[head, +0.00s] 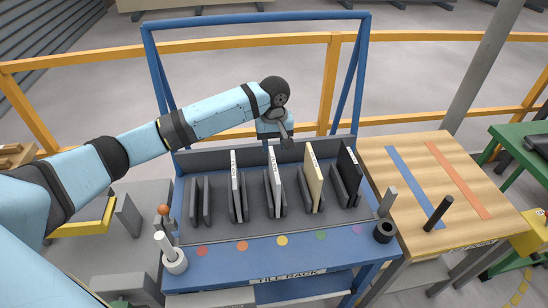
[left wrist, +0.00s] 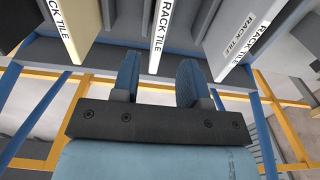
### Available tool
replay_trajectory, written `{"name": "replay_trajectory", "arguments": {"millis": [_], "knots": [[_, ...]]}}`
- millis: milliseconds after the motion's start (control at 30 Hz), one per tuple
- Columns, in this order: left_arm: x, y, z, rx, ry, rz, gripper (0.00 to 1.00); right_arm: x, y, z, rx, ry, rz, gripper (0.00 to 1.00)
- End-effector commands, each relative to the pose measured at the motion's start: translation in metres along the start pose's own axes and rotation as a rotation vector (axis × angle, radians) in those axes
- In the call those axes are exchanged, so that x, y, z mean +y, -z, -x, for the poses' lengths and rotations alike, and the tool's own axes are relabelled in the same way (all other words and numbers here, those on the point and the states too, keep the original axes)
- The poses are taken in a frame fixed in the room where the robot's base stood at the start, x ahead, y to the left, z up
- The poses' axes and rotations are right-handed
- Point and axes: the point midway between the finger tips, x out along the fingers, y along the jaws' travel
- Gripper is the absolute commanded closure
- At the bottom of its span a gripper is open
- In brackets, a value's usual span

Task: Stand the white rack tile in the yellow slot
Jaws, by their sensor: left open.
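The blue tile rack (head: 287,272) has a row of slots with coloured dots in front. A white rack tile (head: 274,182) stands nearly upright in the slot behind the yellow dot (head: 282,240). Another whitish tile (head: 236,187) stands in the slot behind the orange dot. My left gripper (head: 287,138) is just above and behind the tile in the yellow slot. In the left wrist view its fingers (left wrist: 160,82) are open and apart, with that tile's labelled edge (left wrist: 160,35) lined up between them. The gap is empty near the palm. My right gripper is not in view.
A cream tile (head: 314,182) and a dark tile (head: 348,172) stand in the slots to the right. The leftmost slot (head: 201,200) is empty. A blue frame (head: 258,18) rises behind. A wooden table (head: 445,180) stands at the right, with a black post (head: 438,213).

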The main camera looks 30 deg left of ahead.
Motion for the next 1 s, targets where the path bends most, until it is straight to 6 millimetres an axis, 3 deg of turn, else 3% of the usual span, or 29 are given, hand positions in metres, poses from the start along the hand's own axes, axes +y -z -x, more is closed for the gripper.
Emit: {"name": "replay_trajectory", "arguments": {"millis": [100, 300, 1000], "knots": [[0.0, 0.0, 0.019, 0.0, -0.001, 0.0, 0.6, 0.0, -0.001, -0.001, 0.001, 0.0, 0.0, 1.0], [0.0, 0.0, 0.034, -0.001, 0.0, 0.0, 0.6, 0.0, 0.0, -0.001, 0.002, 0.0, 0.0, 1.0], [0.0, 0.0, 0.035, -0.001, 0.001, 0.0, 0.6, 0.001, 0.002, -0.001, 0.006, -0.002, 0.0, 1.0]]}}
